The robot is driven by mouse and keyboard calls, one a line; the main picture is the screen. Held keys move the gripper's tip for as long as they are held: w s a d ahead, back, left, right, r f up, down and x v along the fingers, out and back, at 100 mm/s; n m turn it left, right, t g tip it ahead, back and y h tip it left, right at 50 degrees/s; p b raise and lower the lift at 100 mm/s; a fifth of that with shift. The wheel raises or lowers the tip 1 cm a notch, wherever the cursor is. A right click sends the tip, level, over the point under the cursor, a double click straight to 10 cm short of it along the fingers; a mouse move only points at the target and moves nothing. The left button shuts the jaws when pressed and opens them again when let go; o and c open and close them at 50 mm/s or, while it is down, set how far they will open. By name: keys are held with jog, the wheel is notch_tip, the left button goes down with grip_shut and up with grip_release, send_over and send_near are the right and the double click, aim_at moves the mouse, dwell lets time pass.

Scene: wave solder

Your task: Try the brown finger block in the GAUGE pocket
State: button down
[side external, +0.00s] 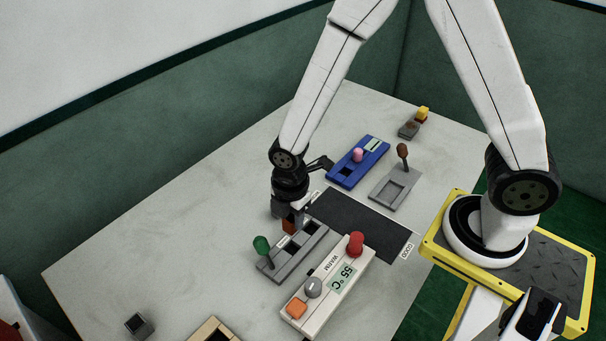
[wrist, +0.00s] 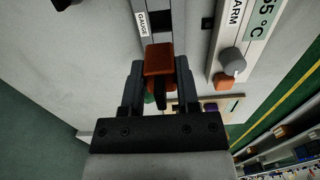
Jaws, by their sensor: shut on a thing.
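The brown finger block (wrist: 160,60) is between the two fingers of my gripper (wrist: 160,75) in the wrist view. In the side view my gripper (side external: 290,218) points down, shut on the block (side external: 289,227), at the far end of the grey gauge fixture (side external: 285,268). This fixture has dark pockets and a green-knobbed lever (side external: 261,244). In the wrist view the GAUGE label (wrist: 142,22) lies just ahead and left of the block. The block's lower end is hidden, so I cannot tell whether it is above or inside a pocket.
A white WARM box (side external: 328,285) with a 55 °C display, red, grey and orange knobs stands close beside the gauge. A dark mat (side external: 362,222), blue fixture (side external: 345,178) and grey fixture (side external: 394,190) with a brown-knobbed lever lie behind. The table's left side is mostly clear.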

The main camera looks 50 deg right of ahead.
jog(key=shift+f, duration=3.1)
jog(key=shift+f, duration=1.25)
jog(key=shift+r, duration=1.15)
dwell(1.3)
jog(key=shift+r, duration=2.7)
